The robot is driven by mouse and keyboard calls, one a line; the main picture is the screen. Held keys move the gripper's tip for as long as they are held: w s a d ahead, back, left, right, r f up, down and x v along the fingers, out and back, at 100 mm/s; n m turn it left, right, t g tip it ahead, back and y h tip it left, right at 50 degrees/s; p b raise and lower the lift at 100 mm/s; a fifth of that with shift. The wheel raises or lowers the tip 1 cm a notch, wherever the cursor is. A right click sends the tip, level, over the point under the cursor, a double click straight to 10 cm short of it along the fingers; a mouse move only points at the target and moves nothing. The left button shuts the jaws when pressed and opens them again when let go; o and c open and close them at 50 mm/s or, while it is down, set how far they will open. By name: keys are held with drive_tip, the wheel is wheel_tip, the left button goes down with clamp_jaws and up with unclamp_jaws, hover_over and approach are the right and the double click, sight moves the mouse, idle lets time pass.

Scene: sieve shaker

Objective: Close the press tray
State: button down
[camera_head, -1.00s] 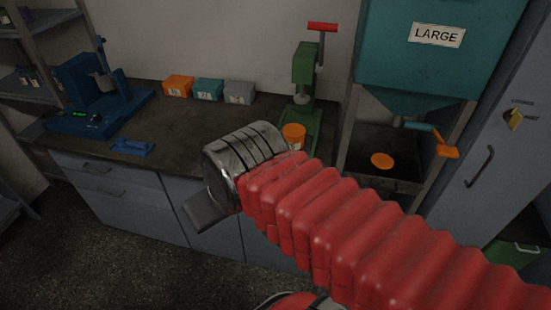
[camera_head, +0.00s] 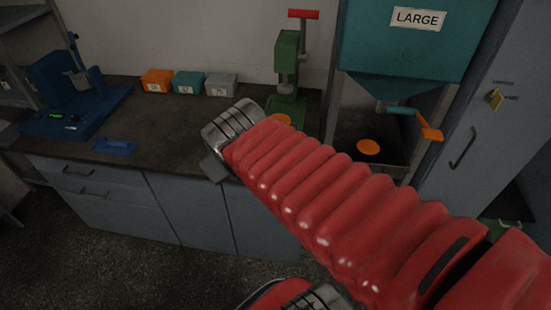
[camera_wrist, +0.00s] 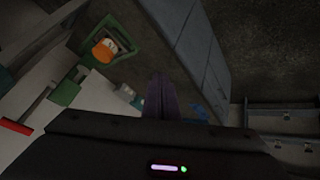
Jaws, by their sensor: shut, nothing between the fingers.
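The green press (camera_head: 289,65) with a red handle (camera_head: 303,14) stands at the back of the bench. An orange cup (camera_head: 282,119) is in front of its column, partly hidden behind my arm. In the wrist view, the green press tray (camera_wrist: 127,30) shows around the orange cup (camera_wrist: 106,49), at the upper left. The cup has a pale rim or filling. My gripper (camera_wrist: 161,82) is shut and empty, its dark fingers to the right of and below the tray in that picture, apart from it. In the head view its fingertips are hidden.
Orange, teal and grey boxes (camera_head: 221,85) stand left of the press. A blue machine (camera_head: 75,95) and a blue tool (camera_head: 114,147) are further left. A teal hopper (camera_head: 407,45) labelled LARGE, with an orange-handled lever (camera_head: 430,133), stands right. Grey cabinets (camera_head: 200,210) front the bench.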

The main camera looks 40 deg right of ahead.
drive_tip(key=w+d+f+n+t+h, duration=0.1)
drive_tip(key=w+d+f, duration=0.15)
drive_tip(key=d, duration=0.55)
drive_tip(key=w+d+f+n+h, duration=0.1)
drive_tip(key=w+d+n+h, duration=0.15)
drive_tip(key=d, duration=0.45)
drive_tip(key=s+d+f+n+y, duration=0.1)
drive_tip(key=s+f+n+y, duration=0.2)
drive_tip(key=f, duration=0.8)
drive_tip(key=shift+s+d+f+y, duration=0.15)
drive_tip(key=shift+d+f+y, duration=0.2)
drive_tip(key=shift+y, duration=0.8)
drive_tip(key=shift+d, duration=0.1)
drive_tip(key=shift+x, duration=5)
drive_tip(key=shift+w+d+r, duration=0.25)
drive_tip(key=shift+w+d, duration=0.4)
drive_tip(key=shift+d, duration=0.15)
drive_tip(key=shift+w+d+r, duration=0.3)
drive_tip(key=shift+w+d, duration=0.35)
drive_tip(key=shift+d, duration=0.1)
